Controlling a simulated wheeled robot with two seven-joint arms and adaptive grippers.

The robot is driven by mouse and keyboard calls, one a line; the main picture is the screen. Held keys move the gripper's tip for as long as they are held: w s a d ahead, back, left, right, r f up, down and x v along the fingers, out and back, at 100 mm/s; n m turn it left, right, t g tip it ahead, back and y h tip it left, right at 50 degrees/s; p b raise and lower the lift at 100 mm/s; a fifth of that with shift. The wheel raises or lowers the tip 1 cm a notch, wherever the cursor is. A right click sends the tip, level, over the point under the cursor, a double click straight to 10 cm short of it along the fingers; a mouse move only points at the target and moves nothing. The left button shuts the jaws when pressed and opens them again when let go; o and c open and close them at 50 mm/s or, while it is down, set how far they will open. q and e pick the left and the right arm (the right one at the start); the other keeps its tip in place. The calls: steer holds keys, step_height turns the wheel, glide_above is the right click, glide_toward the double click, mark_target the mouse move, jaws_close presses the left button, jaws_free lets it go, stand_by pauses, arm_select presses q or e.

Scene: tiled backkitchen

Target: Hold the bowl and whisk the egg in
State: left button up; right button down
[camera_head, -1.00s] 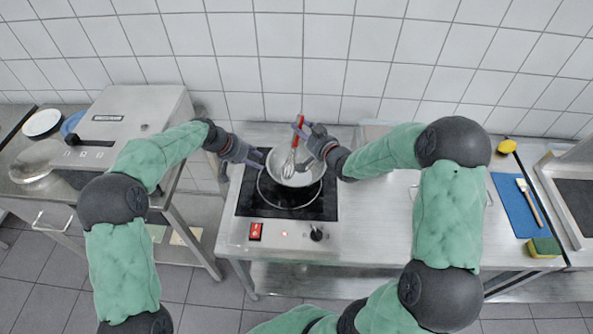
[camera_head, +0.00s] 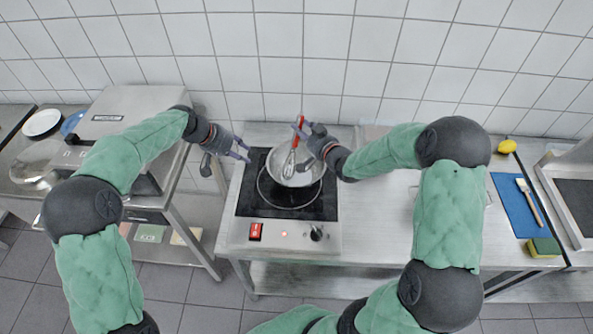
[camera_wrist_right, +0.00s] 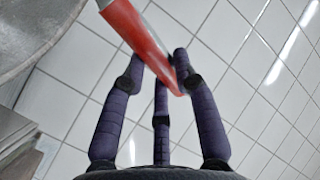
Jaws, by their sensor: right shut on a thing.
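The metal bowl (camera_head: 309,176) is at the back of the black cooktop, within the upper part of its ring marking. The whisk (camera_head: 291,163) stands tilted with its wires in the bowl and its red handle up. My right gripper (camera_head: 304,130) is shut on the red handle above the bowl's back rim. In the right wrist view the red handle (camera_wrist_right: 143,40) runs between the purple fingers, with the grey bowl edge (camera_wrist_right: 35,35) at upper left. My left gripper (camera_head: 245,150) is open and empty, left of the bowl and apart from it. I cannot make out the egg.
The cooktop (camera_head: 247,205) has a red switch and a knob in front. A blue mat (camera_head: 510,205) with a brush, a sponge (camera_head: 544,247) and a lemon (camera_head: 507,146) are at right. A metal appliance (camera_head: 120,120) stands left. The counter right of the cooktop is mostly clear.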

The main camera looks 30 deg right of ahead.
arm_select(q)
steer(key=shift+a+r, duration=0.15)
steer(key=shift+r, duration=0.05)
steer(key=v, duration=1.2)
